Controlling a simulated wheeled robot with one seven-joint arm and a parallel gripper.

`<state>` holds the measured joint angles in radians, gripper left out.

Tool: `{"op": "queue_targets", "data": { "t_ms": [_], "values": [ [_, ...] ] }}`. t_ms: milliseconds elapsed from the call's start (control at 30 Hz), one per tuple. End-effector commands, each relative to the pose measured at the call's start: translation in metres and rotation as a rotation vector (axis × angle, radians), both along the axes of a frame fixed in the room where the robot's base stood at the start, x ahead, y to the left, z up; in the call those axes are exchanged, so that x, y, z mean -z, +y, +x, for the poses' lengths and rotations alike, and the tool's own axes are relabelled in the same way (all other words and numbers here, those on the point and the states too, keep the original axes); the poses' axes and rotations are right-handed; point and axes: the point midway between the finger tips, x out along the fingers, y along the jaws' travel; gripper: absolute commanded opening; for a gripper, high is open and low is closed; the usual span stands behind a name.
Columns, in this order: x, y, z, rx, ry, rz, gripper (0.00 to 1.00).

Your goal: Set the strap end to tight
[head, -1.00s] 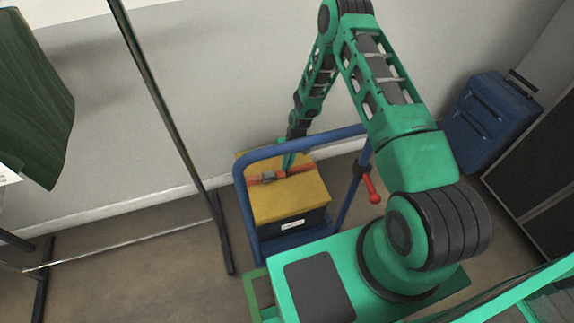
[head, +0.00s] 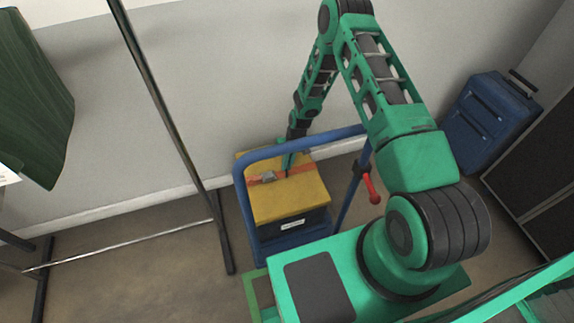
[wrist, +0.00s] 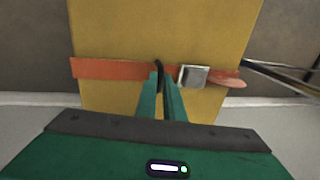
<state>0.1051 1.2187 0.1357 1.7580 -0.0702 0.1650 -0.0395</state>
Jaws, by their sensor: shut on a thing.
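An orange strap (wrist: 110,69) runs across the yellow lid of a box (head: 293,200); the lid also shows in the wrist view (wrist: 160,25). A grey metal buckle (wrist: 193,76) sits on the strap, and it shows in the head view (head: 268,176). A loose orange tail lies right of the buckle in the wrist view. My gripper (wrist: 161,88) points down at the strap beside the buckle, its green fingers close together on a thin dark tab (wrist: 159,70). I take this tab for the strap end; its join to the strap is hard to make out. My gripper also shows in the head view (head: 288,164).
The box stands on a blue cart whose rail (head: 300,143) arches close to my gripper. A red-handled lever (head: 371,188) hangs at the rail's right. A dark clothes rack (head: 170,115) stands left, a blue suitcase (head: 487,122) right. The wall is close behind.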

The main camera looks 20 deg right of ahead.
Motion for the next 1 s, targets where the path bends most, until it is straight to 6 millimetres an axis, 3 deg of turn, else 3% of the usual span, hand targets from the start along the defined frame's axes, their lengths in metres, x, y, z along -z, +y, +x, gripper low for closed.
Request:
{"op": "queue_targets", "data": {
  "t_ms": [133,233,500,600,967,1000],
  "values": [
    [0.000,-0.001,0.001,0.001,-0.001,0.000,0.00],
    [0.000,-0.013,0.001,0.004,0.000,-0.002,0.00],
    [0.000,-0.079,0.001,0.005,-0.001,-0.003,0.00],
    [0.000,-0.094,0.001,0.004,-0.001,-0.002,0.00],
    [0.000,-0.102,0.001,0.001,-0.002,-0.003,0.00],
    [0.000,-0.102,0.001,0.001,-0.002,-0.003,0.10]
  ]
}}
